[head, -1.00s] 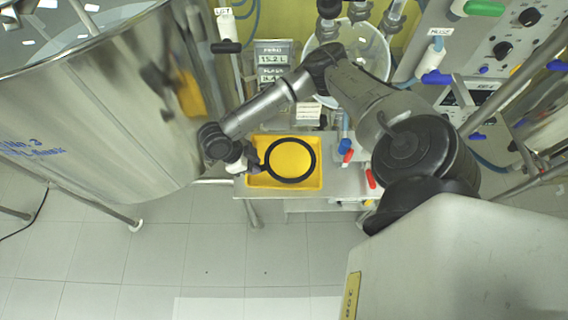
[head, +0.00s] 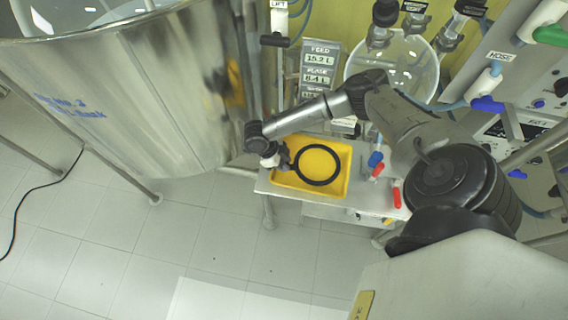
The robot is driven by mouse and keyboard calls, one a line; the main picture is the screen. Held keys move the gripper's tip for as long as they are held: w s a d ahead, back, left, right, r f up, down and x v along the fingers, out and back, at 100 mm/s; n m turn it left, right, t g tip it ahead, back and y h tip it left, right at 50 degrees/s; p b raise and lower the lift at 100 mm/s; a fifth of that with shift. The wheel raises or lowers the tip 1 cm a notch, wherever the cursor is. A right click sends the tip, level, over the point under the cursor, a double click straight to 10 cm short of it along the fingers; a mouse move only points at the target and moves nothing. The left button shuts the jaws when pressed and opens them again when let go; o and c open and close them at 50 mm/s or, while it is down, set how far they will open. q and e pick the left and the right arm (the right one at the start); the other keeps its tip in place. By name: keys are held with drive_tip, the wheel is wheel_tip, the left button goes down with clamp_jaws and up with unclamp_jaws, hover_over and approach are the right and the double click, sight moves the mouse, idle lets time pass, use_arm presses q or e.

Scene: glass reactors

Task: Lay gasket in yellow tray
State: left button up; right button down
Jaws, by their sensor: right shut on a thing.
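The gasket, a black ring (head: 343,166), shows over the yellow tray (head: 309,190) on a small metal table. Yellow shows through the ring and around it. My right gripper (head: 286,160) is at the tray's left edge and is shut on the ring's left side. Whether the ring touches the tray floor or hangs just above it, I cannot tell. The fingertips are small and dark in this view. My left gripper is not in view.
A large steel vessel (head: 140,110) stands left of the table (head: 375,190). Red-handled (head: 397,197) and blue-handled valves stand right of the tray. A round glass vessel (head: 410,65) is behind, and a control panel is at the right. The floor in front is clear.

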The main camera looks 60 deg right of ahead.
drive_tip(key=shift+f, duration=0.55)
drive_tip(key=c, duration=1)
unclamp_jaws()
drive_tip(key=shift+o, duration=0.2)
